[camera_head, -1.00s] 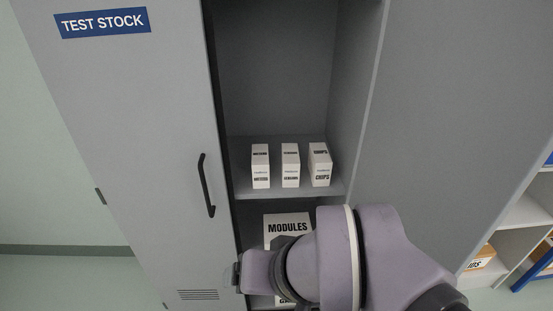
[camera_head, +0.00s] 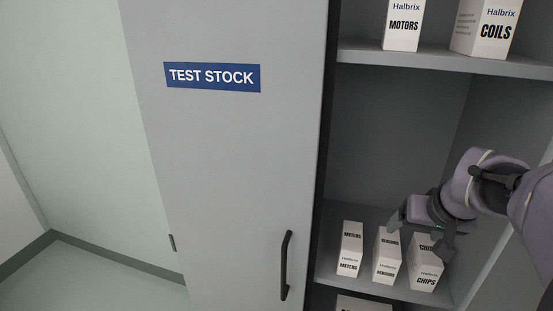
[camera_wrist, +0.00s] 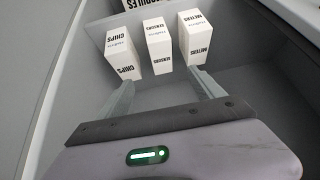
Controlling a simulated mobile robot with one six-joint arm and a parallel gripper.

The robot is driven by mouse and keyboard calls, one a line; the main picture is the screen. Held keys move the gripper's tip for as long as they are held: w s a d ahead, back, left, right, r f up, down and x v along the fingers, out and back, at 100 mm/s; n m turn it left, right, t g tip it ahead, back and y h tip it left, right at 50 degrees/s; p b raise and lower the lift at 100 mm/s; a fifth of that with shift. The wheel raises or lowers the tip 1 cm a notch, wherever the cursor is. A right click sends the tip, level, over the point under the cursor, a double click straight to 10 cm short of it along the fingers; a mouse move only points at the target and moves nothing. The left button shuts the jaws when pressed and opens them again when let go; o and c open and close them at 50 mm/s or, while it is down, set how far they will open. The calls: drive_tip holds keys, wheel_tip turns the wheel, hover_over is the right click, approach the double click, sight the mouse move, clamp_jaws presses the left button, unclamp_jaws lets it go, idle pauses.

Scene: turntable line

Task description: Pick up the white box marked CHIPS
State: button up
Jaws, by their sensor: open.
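The white CHIPS box (camera_head: 424,272) stands upright on the cabinet shelf, rightmost of three white boxes in the head view. My gripper partly hides its upper part there. In the wrist view the CHIPS box (camera_wrist: 122,52) is the leftmost of the row, its lettering upside down. My gripper (camera_head: 420,234) is open and empty, close to the CHIPS and SENSORS boxes. In the wrist view the fingers of my gripper (camera_wrist: 164,88) are spread apart, short of the row, with the SENSORS box (camera_wrist: 158,46) beyond the gap between them.
The SENSORS box (camera_head: 387,257) stands beside the CHIPS box, and the METERS box (camera_head: 350,250) is left of it. MOTORS (camera_head: 403,25) and COILS (camera_head: 487,28) boxes stand on the shelf above (camera_head: 440,59). The TEST STOCK door (camera_head: 225,150) bounds the left side.

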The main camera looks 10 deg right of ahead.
drive_tip(key=h, duration=0.1)
approach(427, 245)
drive_tip(key=b+x, duration=0.4)
drive_tip(key=x, duration=0.3)
drive_tip(key=shift+w+f, duration=0.2)
drive_tip(key=shift+f, duration=0.1)
drive_tip(key=f+b, duration=0.1)
drive_tip(key=w+f+b, duration=0.1)
drive_tip(key=f, duration=0.1)
drive_tip(key=d+f, duration=0.1)
drive_tip(key=f, duration=0.1)
drive_tip(key=shift+w+b, duration=0.15)
drive_tip(key=shift+b, duration=0.25)
drive_tip(key=shift+w+d, duration=0.1)
drive_tip(key=shift+r, duration=0.1)
drive_tip(key=c, duration=0.3)
clamp_jaws()
